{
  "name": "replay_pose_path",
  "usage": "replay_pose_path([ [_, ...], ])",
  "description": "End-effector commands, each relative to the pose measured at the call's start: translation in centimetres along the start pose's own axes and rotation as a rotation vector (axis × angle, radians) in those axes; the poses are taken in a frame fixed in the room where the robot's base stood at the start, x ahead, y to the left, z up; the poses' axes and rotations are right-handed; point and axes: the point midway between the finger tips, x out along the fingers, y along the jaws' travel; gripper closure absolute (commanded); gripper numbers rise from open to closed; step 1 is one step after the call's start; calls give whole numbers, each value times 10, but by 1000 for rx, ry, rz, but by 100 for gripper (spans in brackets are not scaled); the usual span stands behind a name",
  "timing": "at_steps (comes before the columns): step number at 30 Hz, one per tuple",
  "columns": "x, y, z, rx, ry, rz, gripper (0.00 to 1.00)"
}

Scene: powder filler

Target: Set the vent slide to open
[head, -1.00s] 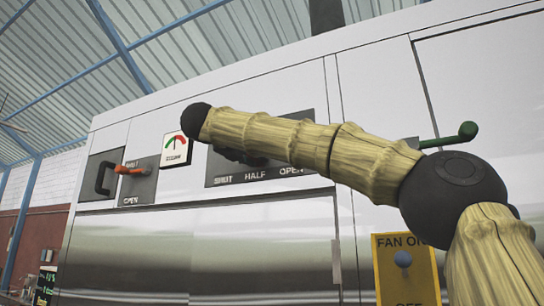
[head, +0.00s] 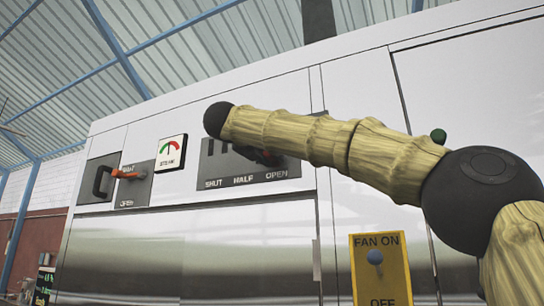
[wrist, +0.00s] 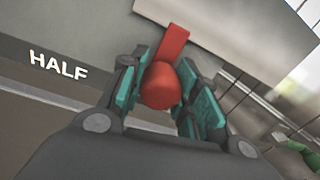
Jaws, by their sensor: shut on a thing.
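The vent slide's dark panel (head: 215,168) carries the labels SHUT, HALF and OPEN from left to right. The slide's red handle (wrist: 160,86) is between the two teal-padded fingers of my gripper (wrist: 166,80) in the wrist view. The fingers are shut on it. The handle stands to the right of the HALF label (wrist: 58,65). In the head view a bit of red (head: 267,153) shows below my arm, between HALF and OPEN and nearer OPEN. My arm hides most of the gripper and part of the panel there.
Left of the panel are a red-green gauge (head: 171,153), an orange lever (head: 126,174) on a plate and a black handle (head: 102,180). A yellow fan switch plate (head: 382,290) with a blue knob is at lower right. A green knob (head: 439,136) shows behind my arm.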

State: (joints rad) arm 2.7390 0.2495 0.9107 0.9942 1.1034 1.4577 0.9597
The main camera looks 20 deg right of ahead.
Motion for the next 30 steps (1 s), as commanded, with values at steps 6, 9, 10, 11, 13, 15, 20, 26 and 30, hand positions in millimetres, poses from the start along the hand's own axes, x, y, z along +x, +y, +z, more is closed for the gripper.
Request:
replay_pose_path([
  [6,0,-2,1,2,0,-2,45],
  [9,0,-2,0,2,0,-2,45],
  [10,1,-2,0,1,1,-2,45],
  [11,0,-2,0,1,1,-2,45],
  [13,0,-2,0,1,1,-2,45],
  [15,-1,-2,0,1,0,-2,45],
  [20,-14,-2,0,1,0,-2,45],
  [26,-50,-2,0,0,-1,-2,45],
  [30,-76,-3,1,1,-2,-2,45],
])
